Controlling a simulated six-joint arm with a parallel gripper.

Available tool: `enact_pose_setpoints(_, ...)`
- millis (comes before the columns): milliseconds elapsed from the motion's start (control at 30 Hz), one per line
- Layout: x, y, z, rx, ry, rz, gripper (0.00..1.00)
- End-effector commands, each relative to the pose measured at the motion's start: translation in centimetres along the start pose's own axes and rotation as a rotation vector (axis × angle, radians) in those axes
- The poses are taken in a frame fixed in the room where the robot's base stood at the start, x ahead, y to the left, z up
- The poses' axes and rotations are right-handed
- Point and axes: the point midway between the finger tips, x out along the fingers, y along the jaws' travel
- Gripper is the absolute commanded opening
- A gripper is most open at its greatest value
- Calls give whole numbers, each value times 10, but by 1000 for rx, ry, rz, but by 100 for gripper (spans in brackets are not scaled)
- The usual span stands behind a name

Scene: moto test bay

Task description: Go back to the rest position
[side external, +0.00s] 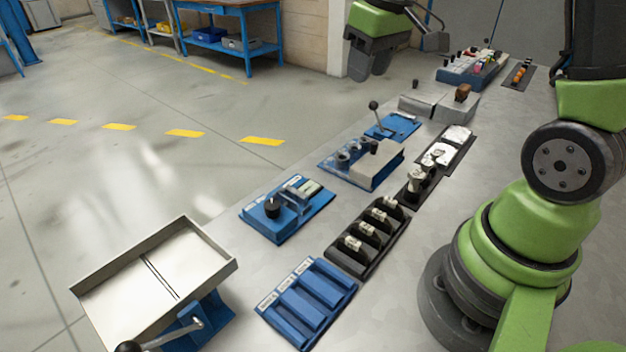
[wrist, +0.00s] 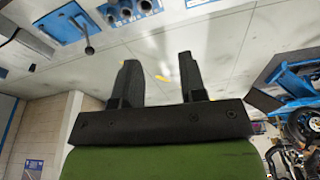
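My gripper (side external: 369,70) hangs at the top of the side view, with its dark fingers below a green body, over the far edge of the bench. In the wrist view my gripper (wrist: 157,68) shows two black fingers standing apart, with only grey floor and yellow marks visible between them. It is open and holds nothing. The rest position itself is not marked in either view.
The bench (side external: 410,262) carries a tilting tray (side external: 205,245), a blue slotted rack (side external: 307,303), a black holder (side external: 368,238), blue lever fixtures and grey blocks (side external: 440,104). A blue workbench (side external: 230,5) stands behind. Open floor (side external: 130,165) lies left.

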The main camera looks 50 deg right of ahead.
Motion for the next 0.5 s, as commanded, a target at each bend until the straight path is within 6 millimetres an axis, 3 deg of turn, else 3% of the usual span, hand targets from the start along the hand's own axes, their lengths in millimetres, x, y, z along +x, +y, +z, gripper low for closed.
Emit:
enact_pose_setpoints(33, -21, -16, 8, 15, 48, -10, 38)
enact_pose_setpoints(200, -68, -60, 46, 92, 172, -73, 38)
enact_pose_setpoints(333, -91, -84, 82, 149, 254, -145, 38)
enact_pose_setpoints(500, -103, -102, 121, 208, 321, -236, 38)
